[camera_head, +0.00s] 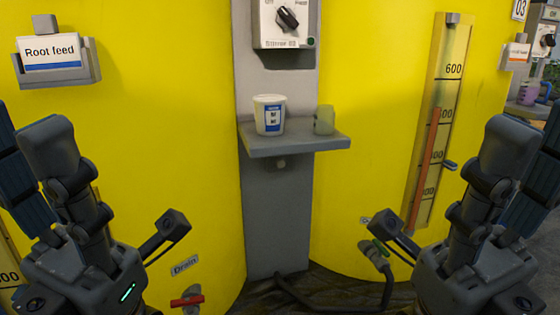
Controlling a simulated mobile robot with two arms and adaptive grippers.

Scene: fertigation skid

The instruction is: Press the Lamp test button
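I see no button labelled Lamp test. A grey control box (284,24) on the middle post carries a black rotary knob (287,18) between what looks like Off and Feed. A small dark green round part (310,41) sits at its lower right corner; I cannot tell whether it is a button or a lamp. The box's top is cut off by the frame. My two wrists show low at the left and right, apart from everything. The fingers of both grippers are outside the frame.
A grey shelf (296,142) below the box holds a white labelled tub (269,115) and a greenish translucent cup (324,120). Yellow tanks (165,120) stand on both sides. A red drain valve handle (187,301) and a dark hose (345,305) are low down. Another panel (545,40) shows far right.

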